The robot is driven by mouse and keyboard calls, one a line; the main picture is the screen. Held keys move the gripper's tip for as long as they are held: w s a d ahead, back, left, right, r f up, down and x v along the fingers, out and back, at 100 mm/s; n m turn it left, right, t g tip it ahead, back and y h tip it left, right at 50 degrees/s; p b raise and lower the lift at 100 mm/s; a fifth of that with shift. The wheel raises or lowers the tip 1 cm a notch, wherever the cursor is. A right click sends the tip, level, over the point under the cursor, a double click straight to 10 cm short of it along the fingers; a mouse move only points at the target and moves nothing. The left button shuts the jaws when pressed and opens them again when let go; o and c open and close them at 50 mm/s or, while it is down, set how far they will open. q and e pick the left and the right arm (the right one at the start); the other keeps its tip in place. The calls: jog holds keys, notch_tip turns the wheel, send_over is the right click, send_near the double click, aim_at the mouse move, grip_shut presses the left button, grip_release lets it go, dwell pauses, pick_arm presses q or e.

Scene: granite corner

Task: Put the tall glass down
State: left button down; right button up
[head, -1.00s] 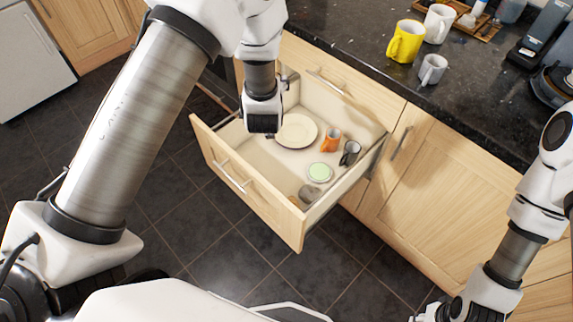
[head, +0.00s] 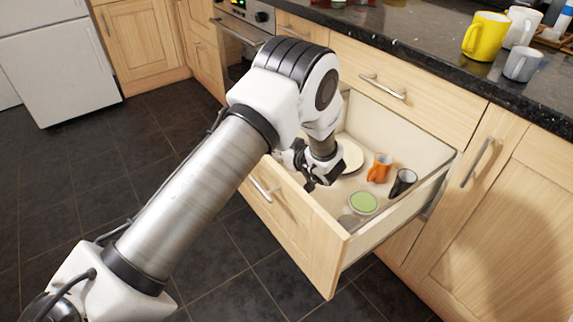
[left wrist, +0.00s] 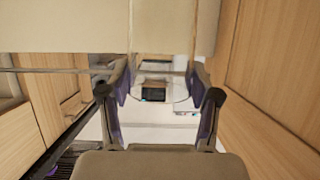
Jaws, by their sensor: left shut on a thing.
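My left gripper (head: 318,184) is inside or just above the open drawer (head: 300,232), close to its front panel. In the left wrist view its two fingers (left wrist: 162,98) are closed on a clear tall glass (left wrist: 160,84), whose round rim shows between them. In the head view I cannot make out the glass; the gripper and wrist hide that spot. I cannot tell whether its base touches the drawer floor. My right gripper is out of view.
In the drawer are a pale plate (head: 351,156), an orange mug (head: 379,168), a dark mug (head: 402,182), a green round dish (head: 363,203) and a brownish round thing (head: 348,221). The counter (head: 430,55) holds a yellow mug (head: 484,37), a white mug (head: 521,27) and a grey mug (head: 522,64).

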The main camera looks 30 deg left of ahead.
pick_arm(q)
jog(key=shift+f+b, duration=0.3)
jog(key=shift+f, duration=1.2)
jog(key=shift+f, duration=0.15)
jog(key=shift+c, duration=1.2)
grip_release()
jog(key=shift+d+r, duration=0.1)
jog(key=shift+r, duration=0.2)
jog(key=p+v, duration=0.2)
jog(key=v, duration=1)
jog(key=shift+s+p, duration=0.15)
jog(key=shift+p, duration=0.25)
